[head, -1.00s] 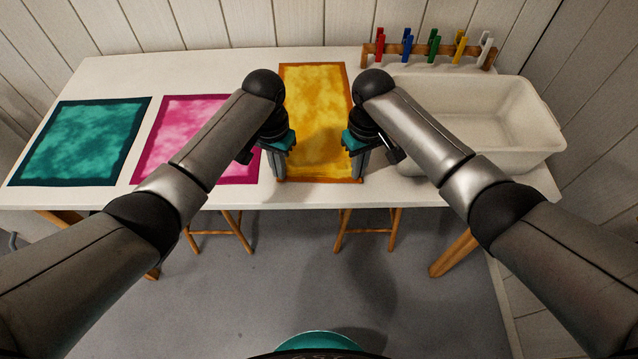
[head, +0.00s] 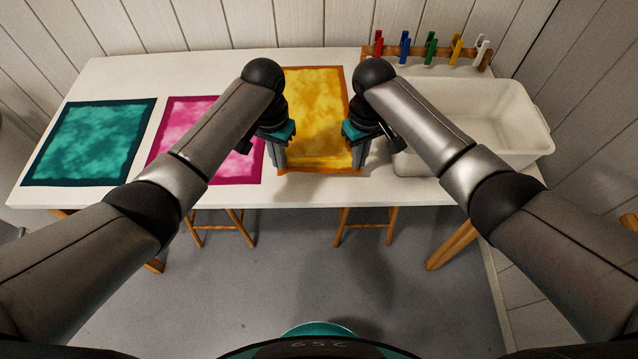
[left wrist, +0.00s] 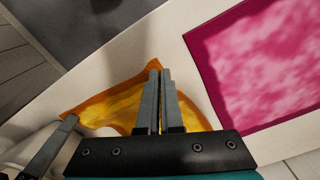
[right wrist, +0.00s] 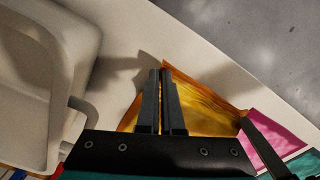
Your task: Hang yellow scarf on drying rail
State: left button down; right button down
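The yellow scarf (head: 318,115), with an orange border, lies on the white table. Its near edge looks raised and buckled between my grippers. My left gripper (head: 279,160) is at its near left corner; in the left wrist view its fingers (left wrist: 160,75) are shut with the corner between them. My right gripper (head: 357,160) is at the near right corner; in the right wrist view its fingers (right wrist: 163,75) are shut on that corner. The far part of the scarf still rests flat.
A pink scarf (head: 185,130) and a teal scarf (head: 88,140) lie flat to the left. A white tub (head: 480,110) stands close to my right gripper. Behind it is a wooden rack (head: 377,52) with several coloured clothespins. A plank wall (head: 300,25) closes the back.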

pick_arm(q)
jog(key=shift+a, duration=0.25)
pick_arm(e)
jog(key=shift+d, duration=0.25)
